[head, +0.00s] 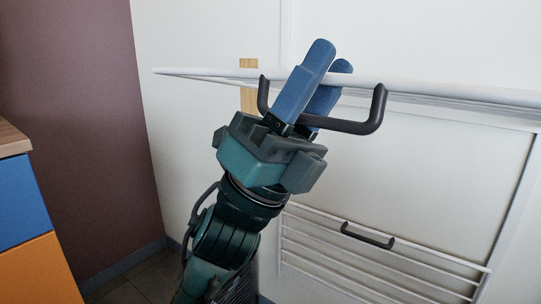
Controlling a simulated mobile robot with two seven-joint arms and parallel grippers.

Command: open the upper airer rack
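The upper airer rack (432,92) is white and shows nearly edge-on, standing out from the wall about level. Its dark U-shaped handle (350,127) hangs below the front bar. My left gripper (324,62) has its blue fingers on either side of the handle's grip bar, towards its left part, and looks shut on it. The fingertips reach up past the white bar. The fingers hide part of the handle and bar. My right gripper is not in view.
A lower white rack (385,262) with its own dark handle (367,236) hangs low on the wall panel. A cabinet with blue and orange fronts (22,205) stands at the left edge. A wooden strip (248,95) is on the wall behind the gripper.

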